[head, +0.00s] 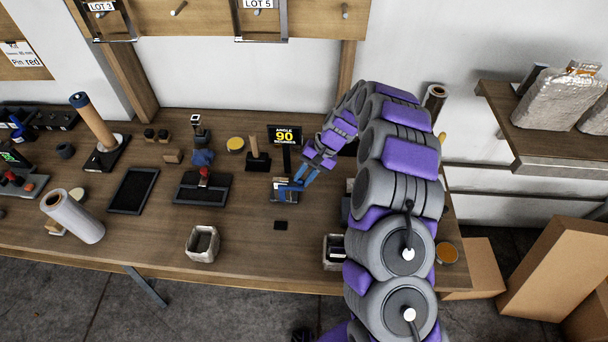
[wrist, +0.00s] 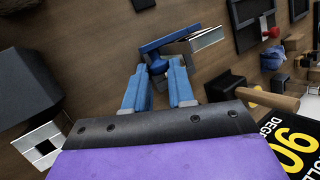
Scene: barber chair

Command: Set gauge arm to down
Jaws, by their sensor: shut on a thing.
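The gauge has a blue arm (wrist: 168,38) with a blue knob (wrist: 156,66) and a bright metal plate (wrist: 207,40). In the head view the gauge's blue arm (head: 291,188) lies low over its small base on the bench, in front of the black angle sign (head: 284,137) reading 90 degrees. My gripper (wrist: 160,78) has its blue fingers on either side of the knob, closed on the gauge arm. In the head view my gripper (head: 301,178) reaches it from the upper right. The fingers hide part of the gauge, and its exact tilt is hard to tell.
A black stand with a red knob (head: 203,182) sits left of the gauge. A pale square bin (head: 203,244) stands at the front edge, with another bin (head: 333,252) under my arm.

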